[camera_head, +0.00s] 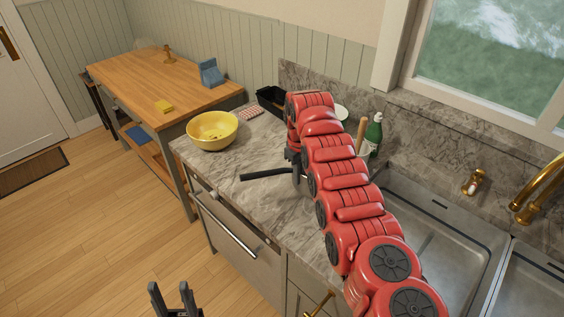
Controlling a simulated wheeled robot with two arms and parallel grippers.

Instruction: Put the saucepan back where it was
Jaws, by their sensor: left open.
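The saucepan's dark handle (266,174) sticks out to the left over the grey marble counter. The pan body is almost wholly hidden behind my red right arm. My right arm reaches from the lower right across the counter. A dark part of my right gripper (291,155) shows at the arm's far end, just above the saucepan. Its fingertips are hidden, so I cannot tell whether it touches the pan. My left gripper (175,302) is at the bottom edge, over the wooden floor. Its two dark fingers are apart and empty, well away from the saucepan.
A yellow bowl (212,130) stands on the counter's left end. A black tray (271,99), a checked cloth (251,113) and a green bottle (373,134) are near the wall. A metal sink (440,235) is at right. A wooden table (150,80) stands beyond. Counter around the handle is clear.

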